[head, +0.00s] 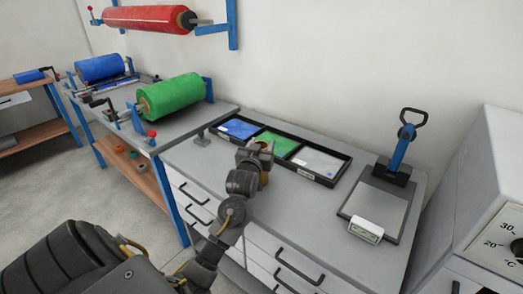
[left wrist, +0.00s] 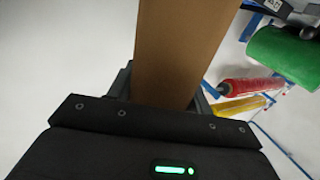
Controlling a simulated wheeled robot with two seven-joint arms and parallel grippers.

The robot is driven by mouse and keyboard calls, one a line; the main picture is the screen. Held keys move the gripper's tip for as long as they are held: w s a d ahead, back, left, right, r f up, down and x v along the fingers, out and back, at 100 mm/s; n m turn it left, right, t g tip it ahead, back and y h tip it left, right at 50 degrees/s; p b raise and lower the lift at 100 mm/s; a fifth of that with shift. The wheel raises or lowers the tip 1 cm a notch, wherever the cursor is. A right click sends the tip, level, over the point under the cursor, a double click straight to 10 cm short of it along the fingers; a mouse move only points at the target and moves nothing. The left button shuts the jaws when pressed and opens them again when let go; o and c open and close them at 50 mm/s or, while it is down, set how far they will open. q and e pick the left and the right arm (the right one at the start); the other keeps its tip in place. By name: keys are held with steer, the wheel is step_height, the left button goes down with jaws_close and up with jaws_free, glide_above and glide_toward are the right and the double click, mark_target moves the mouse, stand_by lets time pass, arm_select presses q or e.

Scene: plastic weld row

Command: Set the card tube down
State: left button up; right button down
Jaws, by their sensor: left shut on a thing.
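The brown card tube (left wrist: 182,45) is held in my left gripper (head: 257,153). In the left wrist view it stands out large between the jaws, and its far end runs out of the picture. In the head view only small brown parts of the tube (head: 264,146) show around the gripper, which covers the rest. The gripper is shut on it, in front of the middle of the black tray (head: 318,179). I cannot tell whether the tube touches the grey counter (head: 300,205). My right gripper is not in view.
The tray has blue (head: 239,129), green (head: 280,143) and pale (head: 316,161) sections. Green film roll (head: 175,96) lies left. Counter between tray and front edge looks clear.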

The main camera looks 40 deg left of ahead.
arm_select(q)
steer(key=shift+r, duration=0.1)
steer(key=shift+f, duration=0.25)
steer(key=o, duration=1)
steer(key=shift+o, duration=1.1)
steer(key=shift+r, duration=0.2)
steer(key=v, duration=1.2)
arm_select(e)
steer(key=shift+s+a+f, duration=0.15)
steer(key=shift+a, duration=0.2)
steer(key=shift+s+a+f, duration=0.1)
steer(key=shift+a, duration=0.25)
